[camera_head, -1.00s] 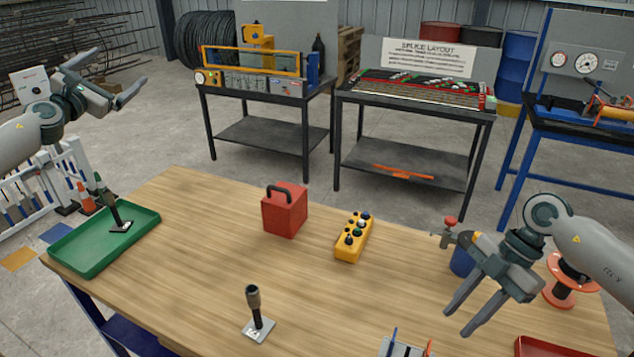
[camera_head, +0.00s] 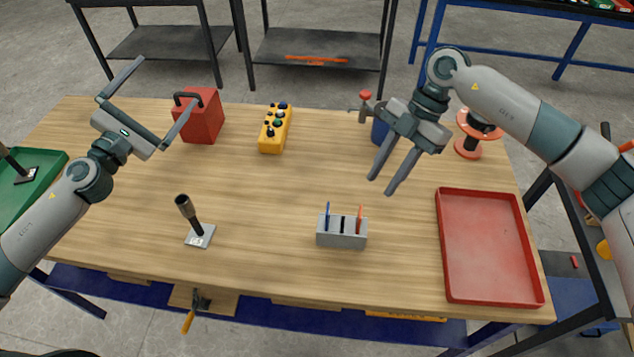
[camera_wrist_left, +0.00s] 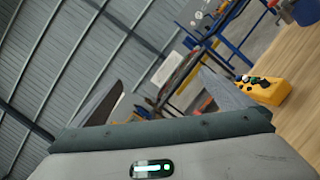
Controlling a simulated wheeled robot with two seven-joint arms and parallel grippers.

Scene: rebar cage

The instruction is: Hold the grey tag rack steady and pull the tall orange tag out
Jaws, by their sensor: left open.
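The grey tag rack (camera_head: 335,241) stands on the wooden table, right of centre and towards the front. Three tags stand in it: a blue one (camera_head: 327,214) at the left, a black one (camera_head: 342,224) in the middle and an orange one (camera_head: 359,218) at the right. My right gripper (camera_head: 381,186) is open and empty above the table, behind and right of the rack. My left gripper (camera_head: 166,82) is open and empty at the left, near the red box and well away from the rack. Its spread fingers also show in the left wrist view (camera_wrist_left: 165,95).
A dark-handled tool on a square plate (camera_head: 199,237) stands left of the rack. A red tray (camera_head: 492,296) lies at the right, a green tray (camera_head: 48,163) at the left edge. The red box (camera_head: 207,122) and yellow control box (camera_head: 271,142) stand at the back. Table around the rack is clear.

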